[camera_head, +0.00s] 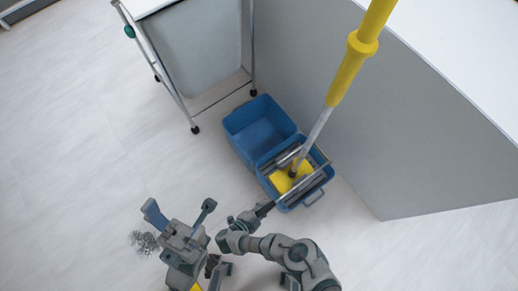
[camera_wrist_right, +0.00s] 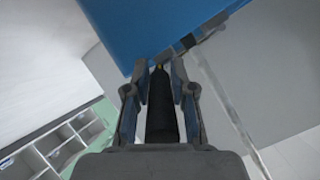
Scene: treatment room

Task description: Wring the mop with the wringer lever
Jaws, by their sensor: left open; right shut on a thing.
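The mop has a yellow handle grip (camera_head: 350,68) and a grey pole, and leans up and to the right. Its yellow head (camera_head: 284,181) sits in the grey wringer (camera_head: 309,186) over the near part of the blue bucket (camera_head: 239,121). The black-gripped wringer lever (camera_head: 265,209) points down and left from the wringer. My right gripper (camera_head: 252,217) is shut on the lever's black grip, which shows between the fingers in the right wrist view (camera_wrist_right: 162,105). My left gripper (camera_head: 180,208) is open and empty, left of the lever and apart from it.
A wheeled metal cart (camera_head: 195,50) with a grey bag stands behind the bucket. A grey partition or counter side (camera_head: 400,150) is close on the bucket's right. A dark scribbled patch (camera_head: 145,242) lies on the floor by my left gripper. The floor at left is clear.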

